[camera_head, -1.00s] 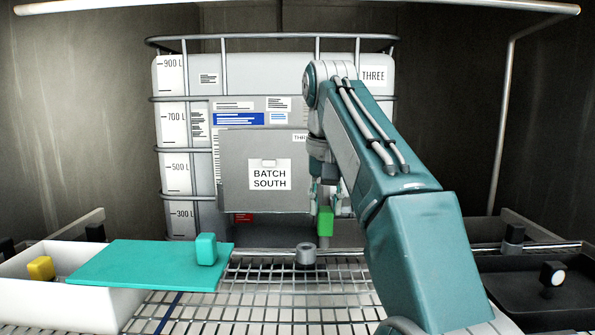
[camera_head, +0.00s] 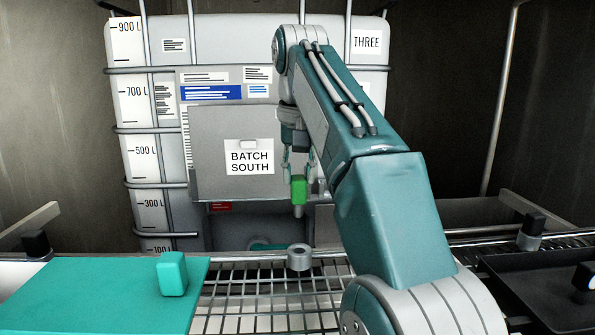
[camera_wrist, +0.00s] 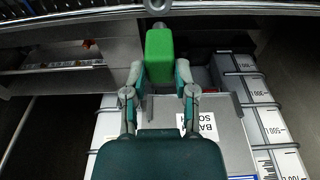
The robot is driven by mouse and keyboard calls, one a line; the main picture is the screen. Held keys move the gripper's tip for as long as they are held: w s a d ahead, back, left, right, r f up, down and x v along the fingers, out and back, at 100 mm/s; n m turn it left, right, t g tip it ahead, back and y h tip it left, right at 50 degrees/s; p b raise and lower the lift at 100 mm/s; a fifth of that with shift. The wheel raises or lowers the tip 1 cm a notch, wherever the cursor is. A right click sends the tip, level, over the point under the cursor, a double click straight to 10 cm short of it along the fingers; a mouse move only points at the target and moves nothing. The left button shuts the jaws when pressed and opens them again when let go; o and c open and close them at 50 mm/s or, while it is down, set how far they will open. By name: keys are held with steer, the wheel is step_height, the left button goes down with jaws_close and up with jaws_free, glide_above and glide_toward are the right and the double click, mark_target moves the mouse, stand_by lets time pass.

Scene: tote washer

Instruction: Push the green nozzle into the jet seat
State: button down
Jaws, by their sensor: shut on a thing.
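The green nozzle (camera_head: 299,190) is a bright green block with a grey tip pointing down. My gripper (camera_head: 299,172) is shut on it and holds it in the air. In the wrist view the nozzle (camera_wrist: 160,58) sits between both fingertips. A grey round socket (camera_head: 299,258), which looks like the jet seat, stands at the far edge of the wire rack. In the head view the nozzle hangs above this socket with a clear gap. The socket shows partly at the top edge of the wrist view (camera_wrist: 156,5).
A teal board (camera_head: 110,290) with a teal block (camera_head: 172,273) on it lies at the left. A black tray (camera_head: 545,290) stands at the right. A large white caged tank (camera_head: 150,150) with a grey panel is behind my gripper. The wire rack around the socket is clear.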

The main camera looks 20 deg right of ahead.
mark_target(300, 210)
steer(key=shift+d+f, duration=0.1)
steer(key=shift+f, duration=3)
steer(key=shift+s+f, duration=0.1)
steer(key=shift+f, duration=1.7)
stand_by(2.3)
steer(key=shift+c, duration=1.7)
jaws_free()
steer(key=o, duration=0.3)
steer(key=shift+o, duration=0.2)
